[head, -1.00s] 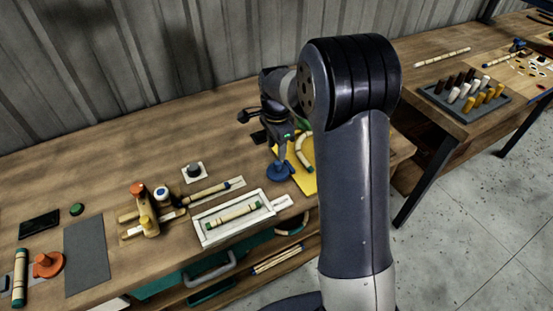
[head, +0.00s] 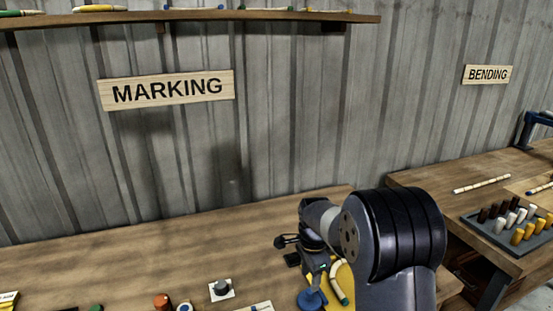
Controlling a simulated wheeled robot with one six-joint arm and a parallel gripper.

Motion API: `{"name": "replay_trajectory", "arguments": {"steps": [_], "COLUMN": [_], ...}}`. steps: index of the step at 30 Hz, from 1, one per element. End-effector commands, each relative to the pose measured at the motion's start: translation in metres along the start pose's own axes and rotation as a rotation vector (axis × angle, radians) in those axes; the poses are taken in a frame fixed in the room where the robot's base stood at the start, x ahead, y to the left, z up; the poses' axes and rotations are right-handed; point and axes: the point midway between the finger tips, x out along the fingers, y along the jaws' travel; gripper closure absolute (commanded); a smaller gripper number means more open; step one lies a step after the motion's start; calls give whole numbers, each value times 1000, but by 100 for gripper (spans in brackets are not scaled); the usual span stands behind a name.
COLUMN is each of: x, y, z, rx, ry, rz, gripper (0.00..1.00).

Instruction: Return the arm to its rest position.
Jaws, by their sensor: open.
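My arm stands at the lower right of the head view, its large dark joint in front of the bench's right end. My gripper (head: 318,268) hangs beyond that joint, over the right part of the marking bench (head: 120,262). Its fingers are small and partly hidden, and nothing shows held in it. A blue round-based piece (head: 311,299) stands just below it. A curved cane piece with a green end (head: 339,284) lies on a yellow sheet to its right, close beside my arm.
A grey knob on a white plate (head: 221,288) sits on the bench, left of my gripper. A bending bench at right holds a tray of pegs (head: 501,238). A shelf (head: 200,17) with several canes spans the upper left wall. The bench's back left is clear.

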Motion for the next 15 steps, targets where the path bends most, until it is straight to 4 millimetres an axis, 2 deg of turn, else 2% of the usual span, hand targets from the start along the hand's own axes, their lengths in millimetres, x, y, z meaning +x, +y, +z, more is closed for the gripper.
{"name": "replay_trajectory", "arguments": {"steps": [10,15], "x": [69,67], "y": [2,0], "z": [-1,-26], "rx": [1,4], "ry": [-1,1], "rz": [5,-1], "gripper": [56,56]}}
